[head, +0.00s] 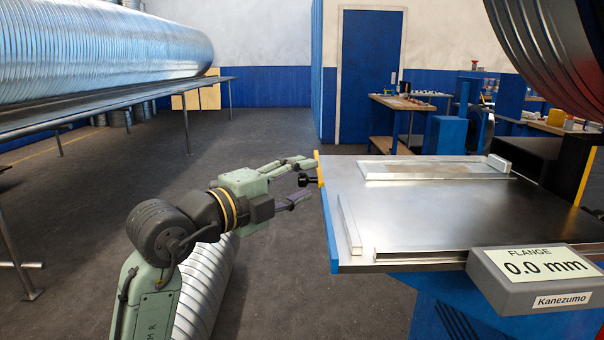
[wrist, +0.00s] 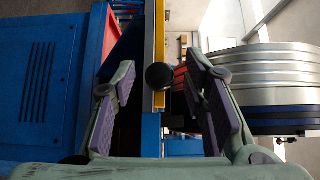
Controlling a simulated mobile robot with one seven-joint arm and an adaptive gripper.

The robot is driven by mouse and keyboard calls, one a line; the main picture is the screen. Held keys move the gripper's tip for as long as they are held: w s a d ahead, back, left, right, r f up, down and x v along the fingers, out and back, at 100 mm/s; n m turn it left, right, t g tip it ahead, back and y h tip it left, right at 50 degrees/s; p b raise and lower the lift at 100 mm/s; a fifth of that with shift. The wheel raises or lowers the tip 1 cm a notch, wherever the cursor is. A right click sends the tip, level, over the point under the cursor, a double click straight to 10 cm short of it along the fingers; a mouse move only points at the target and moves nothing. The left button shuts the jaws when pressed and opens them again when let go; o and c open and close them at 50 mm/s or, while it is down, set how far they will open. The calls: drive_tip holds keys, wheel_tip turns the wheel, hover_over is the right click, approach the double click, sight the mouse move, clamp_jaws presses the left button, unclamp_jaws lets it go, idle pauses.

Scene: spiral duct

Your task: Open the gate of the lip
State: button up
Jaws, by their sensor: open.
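The gate of the lip looks like a yellow bar (head: 320,168) at the left edge of the steel table. A black knob (head: 304,180) sticks out from it to the left. In the wrist view the yellow bar (wrist: 160,35) runs upright down the middle, with the round black knob (wrist: 159,76) at its lower part. My gripper (head: 302,181) is open, reaching in from the left, with one finger beyond the knob and one on the near side. In the wrist view my gripper (wrist: 160,72) has its purple-padded fingers on both sides of the knob, with gaps to it.
The steel table (head: 440,215) carries low metal rails. A grey readout box (head: 535,275) shows "FLANGE 0.0 mm" at its front right. A large spiral duct (head: 110,50) lies on a rack at the left. Another ribbed duct (head: 205,285) lies below my arm. The floor between is clear.

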drive_tip(key=shift+w+d, duration=0.35)
drive_tip(key=shift+w, duration=0.05)
clamp_jaws()
idle(0.4)
